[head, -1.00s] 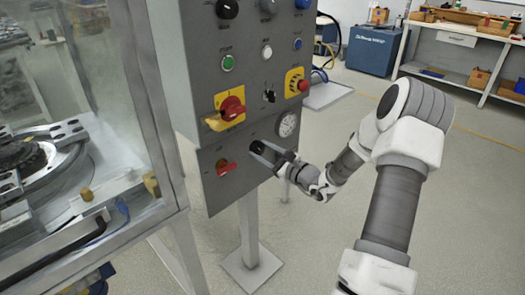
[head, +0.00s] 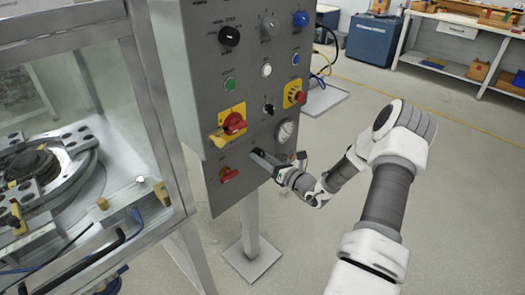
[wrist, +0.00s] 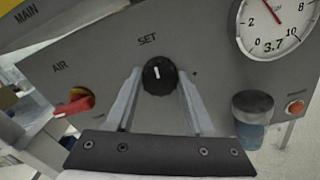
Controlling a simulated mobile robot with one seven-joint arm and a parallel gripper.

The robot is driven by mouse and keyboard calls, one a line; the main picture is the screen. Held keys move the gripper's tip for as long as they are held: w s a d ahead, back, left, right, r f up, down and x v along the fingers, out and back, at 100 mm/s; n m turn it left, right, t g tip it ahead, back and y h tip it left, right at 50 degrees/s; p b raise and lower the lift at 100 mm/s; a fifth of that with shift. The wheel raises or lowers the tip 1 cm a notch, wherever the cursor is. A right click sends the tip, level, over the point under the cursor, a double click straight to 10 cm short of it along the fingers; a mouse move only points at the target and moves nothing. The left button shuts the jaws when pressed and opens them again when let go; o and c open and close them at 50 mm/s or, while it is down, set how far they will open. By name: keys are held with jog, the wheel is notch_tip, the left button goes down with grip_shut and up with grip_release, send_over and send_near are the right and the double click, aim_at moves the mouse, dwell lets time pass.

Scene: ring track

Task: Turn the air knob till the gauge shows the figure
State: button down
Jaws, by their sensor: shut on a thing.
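The black air knob (wrist: 158,72), under the word SET on the grey panel, has a white mark pointing about straight up. My gripper (wrist: 159,82) is shut on it, one finger at each side. The round white gauge (wrist: 280,22) is to the knob's upper right. It carries the figure 3.7 low on its face, and part of a red needle shows. The top of the dial is cut off. The gauge also shows in the head view (head: 286,131), too small to read.
A red lever (wrist: 73,104) under the word AIR is left of the knob. A blue-grey cylinder (wrist: 252,108) and a red button (wrist: 295,107) are at the right. Higher on the panel are a red rotary switch (head: 234,123) and several buttons. A glazed machine (head: 90,130) stands at the left.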

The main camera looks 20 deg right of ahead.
jog(key=shift+f+m+p, duration=0.1)
jog(key=shift+m+p, duration=3.6)
jog(key=shift+m, duration=3.3)
jog(key=shift+c, duration=1.3)
grip_release()
jog(key=v, duration=1.7)
jog(key=shift+s+p, duration=0.2)
jog(key=shift+p, duration=0.15)
